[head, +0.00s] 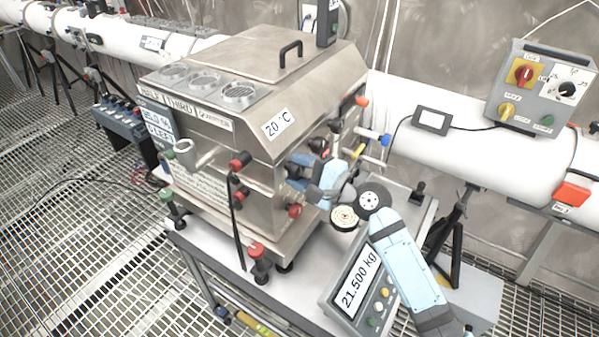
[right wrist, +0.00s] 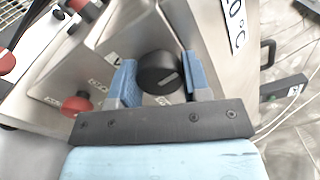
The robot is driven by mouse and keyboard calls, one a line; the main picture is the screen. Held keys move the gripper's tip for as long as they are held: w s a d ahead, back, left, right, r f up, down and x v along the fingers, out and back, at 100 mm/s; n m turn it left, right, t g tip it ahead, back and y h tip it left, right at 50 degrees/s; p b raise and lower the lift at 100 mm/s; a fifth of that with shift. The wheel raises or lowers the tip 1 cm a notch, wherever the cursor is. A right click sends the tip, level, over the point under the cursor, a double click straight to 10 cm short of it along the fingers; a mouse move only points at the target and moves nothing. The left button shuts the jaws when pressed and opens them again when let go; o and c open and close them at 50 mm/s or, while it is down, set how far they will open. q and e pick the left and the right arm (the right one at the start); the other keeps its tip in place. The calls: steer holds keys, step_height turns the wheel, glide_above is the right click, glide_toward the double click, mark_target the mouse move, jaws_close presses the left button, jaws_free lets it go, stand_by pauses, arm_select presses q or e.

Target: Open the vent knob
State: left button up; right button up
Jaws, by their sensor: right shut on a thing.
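A steel box machine (head: 262,205) stands on a table in the head view. On its sloped side face is a round black knob (right wrist: 155,70), seen in the right wrist view with a pale mark on its face. My right gripper (head: 297,171) reaches that face from the right. In the right wrist view its blue fingers (right wrist: 159,62) stand on either side of the black knob and grip it. The lettering near the knob is too small to read. In the head view the gripper largely hides the knob. My left gripper is not in view.
A red knob (right wrist: 76,104) sits close to the gripped one. A scale (head: 361,286) reading 21.500 kg stands by my right forearm. A grey control box (head: 541,90) sits on the white pipe (head: 460,150) at right. Grated floor lies open at left.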

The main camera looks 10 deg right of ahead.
steer(key=n+b, duration=0.1)
steer(key=n, duration=0.2)
steer(key=shift+f+n+b, duration=0.15)
steer(key=shift+n+b, duration=0.15)
steer(key=shift+n, duration=0.1)
steer(key=n+b, duration=0.1)
steer(key=n, duration=0.1)
steer(key=shift+n, duration=0.4)
steer(key=n+b, duration=0.1)
steer(key=n, duration=0.3)
steer(key=shift+n, duration=0.3)
steer(key=n+b, duration=0.1)
steer(key=n, duration=0.2)
steer(key=shift+n, duration=0.3)
steer(key=n, duration=0.3)
steer(key=shift+r, duration=0.2)
steer(key=n, duration=0.7)
steer(key=shift+n+p, duration=0.3)
steer(key=shift+p, duration=0.05)
steer(key=shift+n+p, duration=0.35)
steer(key=shift+n, duration=1.55)
